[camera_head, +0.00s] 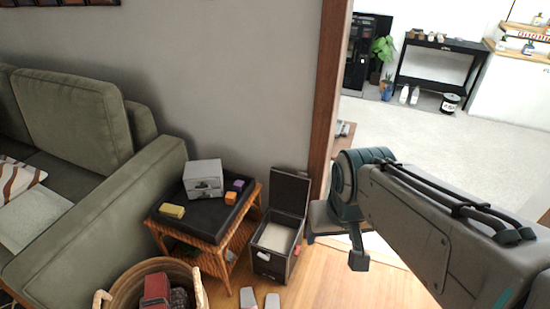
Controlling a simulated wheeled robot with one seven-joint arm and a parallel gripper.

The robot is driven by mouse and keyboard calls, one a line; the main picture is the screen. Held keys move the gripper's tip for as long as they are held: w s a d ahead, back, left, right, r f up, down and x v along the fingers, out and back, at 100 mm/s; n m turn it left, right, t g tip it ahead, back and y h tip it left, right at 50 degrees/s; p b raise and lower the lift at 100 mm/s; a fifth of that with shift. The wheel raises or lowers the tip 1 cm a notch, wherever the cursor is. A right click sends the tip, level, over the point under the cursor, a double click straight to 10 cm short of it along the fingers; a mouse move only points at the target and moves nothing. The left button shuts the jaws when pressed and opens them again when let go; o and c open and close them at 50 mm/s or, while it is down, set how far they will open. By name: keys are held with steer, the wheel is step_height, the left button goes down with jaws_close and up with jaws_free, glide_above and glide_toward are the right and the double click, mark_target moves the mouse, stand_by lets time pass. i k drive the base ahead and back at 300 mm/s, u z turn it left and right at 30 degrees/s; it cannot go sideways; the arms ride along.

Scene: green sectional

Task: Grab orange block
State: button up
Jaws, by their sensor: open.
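The orange block (231,198) is a small block on the dark top of a wicker side table (205,234), near its right edge. A purple block (238,185) sits just behind it, and a grey box (203,178) stands to its left. A yellow block (172,211) lies at the table's front left. My gripper (335,249) is at the end of my arm, right of the table and well apart from the orange block. Its fingers are spread and nothing shows between them.
An open dark bin (272,249) with its lid up stands right of the table. A wicker basket (128,290) is in front, and a green sofa (95,215) is at left. A brown door frame (326,95) rises behind my arm. Two pale objects (258,300) lie at the bottom edge.

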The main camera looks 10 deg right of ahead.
mark_target(231, 198)
steer(key=z, duration=1.4)
steer(key=i, duration=2.25)
steer(key=u, duration=3.35)
steer(key=i, duration=0.5)
steer(key=u, duration=0.15)
